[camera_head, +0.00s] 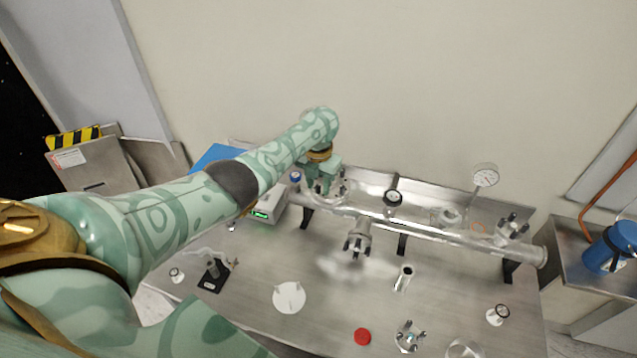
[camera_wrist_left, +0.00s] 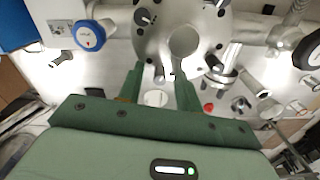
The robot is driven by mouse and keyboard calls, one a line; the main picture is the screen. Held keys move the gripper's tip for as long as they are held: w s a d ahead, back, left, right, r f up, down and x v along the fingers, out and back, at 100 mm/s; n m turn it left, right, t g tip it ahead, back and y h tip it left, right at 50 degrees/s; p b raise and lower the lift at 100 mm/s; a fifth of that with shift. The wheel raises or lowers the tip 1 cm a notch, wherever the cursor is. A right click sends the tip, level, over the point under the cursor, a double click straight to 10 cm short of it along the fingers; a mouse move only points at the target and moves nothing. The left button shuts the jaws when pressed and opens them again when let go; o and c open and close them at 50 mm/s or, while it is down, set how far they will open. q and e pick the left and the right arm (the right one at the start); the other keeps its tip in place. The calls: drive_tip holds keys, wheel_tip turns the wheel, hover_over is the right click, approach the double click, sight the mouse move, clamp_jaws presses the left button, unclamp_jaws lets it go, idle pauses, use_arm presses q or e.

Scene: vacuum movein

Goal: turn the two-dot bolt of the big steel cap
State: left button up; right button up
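The big steel cap (camera_wrist_left: 183,42) is a round grey plate with several bolts around its rim, in the left wrist view. In the head view it is mostly hidden behind my left gripper (camera_head: 322,182), at the left end of the steel pipe. In the left wrist view my left gripper (camera_wrist_left: 158,74) has its two green fingers apart, pointing at the cap's lower edge. A small bolt (camera_wrist_left: 159,73) shows between the fingertips, with clear gaps on both sides. Dot marks on the bolts are too small to read. My right gripper is not in view.
The long steel pipe (camera_head: 450,237) runs along the bench (camera_head: 250,300) on black supports. A gauge (camera_head: 485,175) stands at its right. A blue-knobbed valve (camera_wrist_left: 89,36) is left of the cap. A white disc (camera_head: 289,297) and red cap (camera_head: 362,337) lie in front.

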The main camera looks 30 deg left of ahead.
sight(318, 185)
use_arm(q)
wheel_tip(318, 185, up, 16)
drive_tip(key=p, duration=0.6)
drive_tip(key=shift+r, duration=0.2)
drive_tip(key=shift+f, duration=0.1)
